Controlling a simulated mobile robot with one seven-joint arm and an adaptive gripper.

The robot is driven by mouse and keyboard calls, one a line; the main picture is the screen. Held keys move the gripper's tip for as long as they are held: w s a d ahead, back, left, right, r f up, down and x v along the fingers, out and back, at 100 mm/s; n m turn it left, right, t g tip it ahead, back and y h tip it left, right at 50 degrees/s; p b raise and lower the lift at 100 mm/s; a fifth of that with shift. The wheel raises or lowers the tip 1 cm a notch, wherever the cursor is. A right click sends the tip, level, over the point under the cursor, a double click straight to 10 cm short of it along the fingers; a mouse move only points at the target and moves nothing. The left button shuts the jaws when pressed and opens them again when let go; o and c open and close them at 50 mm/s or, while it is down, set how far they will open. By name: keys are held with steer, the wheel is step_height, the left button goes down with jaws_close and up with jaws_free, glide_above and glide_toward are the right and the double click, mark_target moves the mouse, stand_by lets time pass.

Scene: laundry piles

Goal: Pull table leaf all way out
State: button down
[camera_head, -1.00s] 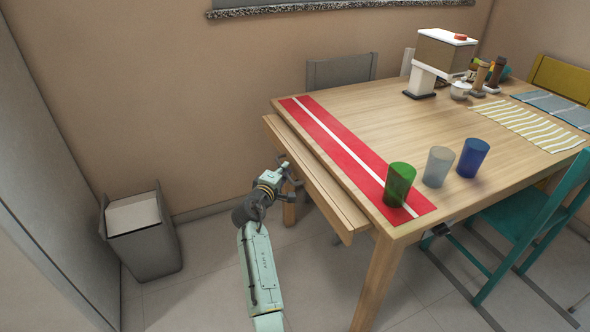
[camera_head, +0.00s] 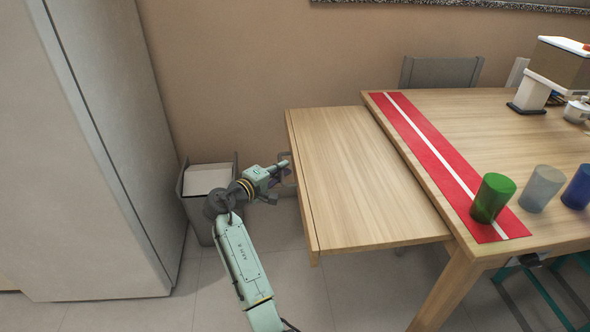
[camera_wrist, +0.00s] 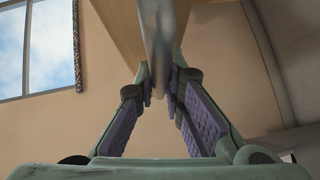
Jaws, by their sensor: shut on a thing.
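The table leaf (camera_head: 362,180) is a pale wood panel sticking out from the left end of the wooden table (camera_head: 450,108). It lies a little below the tabletop and a wide part of it shows. My gripper (camera_head: 287,168) is at the leaf's outer left edge, by a grey handle there. In the wrist view my gripper (camera_wrist: 160,80) has its two purple-padded fingers shut on the handle (camera_wrist: 157,35), a blurred grey bar running up between them. The leaf's wooden underside (camera_wrist: 124,30) shows above. The leaf's inner end meets the table edge.
A red runner with a white stripe (camera_head: 425,150) lies along the table's left end. A green cup (camera_head: 492,198), a clear cup (camera_head: 541,189) and a blue cup (camera_head: 579,188) stand near the front. A grey bin (camera_head: 203,228) is close behind my arm, beside a tall cabinet (camera_head: 85,150).

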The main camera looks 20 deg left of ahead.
steer(key=shift+s+a, duration=0.15)
steer(key=shift+a, duration=0.2)
steer(key=c, duration=1.9)
jaws_free()
steer(key=shift+a, duration=0.1)
steer(key=shift+o, duration=1.2)
steer(key=shift+d, duration=0.2)
steer(key=v, duration=1.2)
steer(key=shift+f, duration=0.1)
